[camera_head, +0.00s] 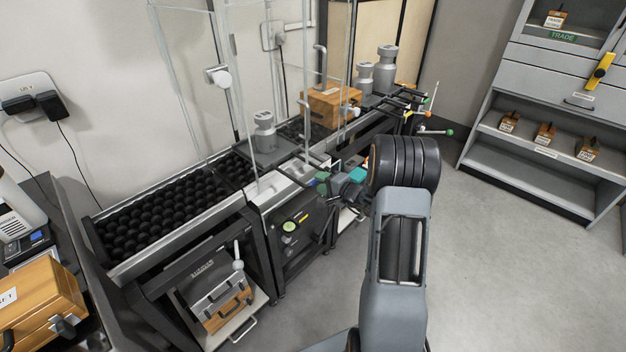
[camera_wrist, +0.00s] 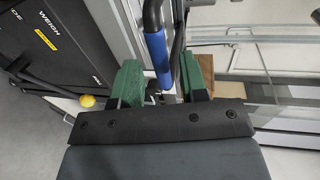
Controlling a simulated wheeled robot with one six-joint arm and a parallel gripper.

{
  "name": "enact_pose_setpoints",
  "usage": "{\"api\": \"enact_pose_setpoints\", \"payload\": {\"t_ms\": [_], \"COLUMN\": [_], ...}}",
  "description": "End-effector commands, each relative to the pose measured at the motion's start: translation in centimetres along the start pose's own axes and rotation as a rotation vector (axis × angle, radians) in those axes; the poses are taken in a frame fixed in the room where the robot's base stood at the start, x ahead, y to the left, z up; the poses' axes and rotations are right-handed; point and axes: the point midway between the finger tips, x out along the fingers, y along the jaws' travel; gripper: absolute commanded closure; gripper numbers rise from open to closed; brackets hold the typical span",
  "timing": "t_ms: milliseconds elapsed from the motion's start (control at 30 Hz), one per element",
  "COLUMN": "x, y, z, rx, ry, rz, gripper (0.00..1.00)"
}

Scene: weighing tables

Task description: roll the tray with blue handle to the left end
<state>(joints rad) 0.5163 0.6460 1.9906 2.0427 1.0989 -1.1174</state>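The blue handle (camera_wrist: 158,52) is a blue sleeve on a dark bar in the wrist view. It lies between the green fingertips of my gripper (camera_wrist: 160,80), with a narrow gap visible on its right side. My gripper looks open around it. In the head view my gripper (camera_head: 335,184) reaches left to the front edge of the roller line. The blue handle and its tray cannot be clearly told apart there, partly hidden by the gripper. The left end of the line is a bed of black balls (camera_head: 150,210) with nothing on it.
A grey weight (camera_head: 265,133) stands behind glass panels near the bed. A wooden case (camera_head: 330,104) and more weights (camera_head: 386,65) stand farther right. Levers with coloured knobs (camera_head: 440,131) stick out there. The floor at right is clear.

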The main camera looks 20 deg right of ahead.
Motion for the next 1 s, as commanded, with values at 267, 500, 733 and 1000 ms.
{"api": "enact_pose_setpoints", "payload": {"t_ms": [267, 500, 733, 1000], "x": [3.5, 4.5, 4.5, 4.5], "y": [0.0, 0.0, 0.0, 0.0], "z": [0.0, 0.0, 0.0, 0.0], "rx": [0.000, 0.001, 0.001, 0.001], "ry": [-0.001, -0.001, 0.000, 0.000], "rz": [0.000, 0.001, 0.001, 0.000], "gripper": [0.60, 0.60, 0.60, 0.83]}}
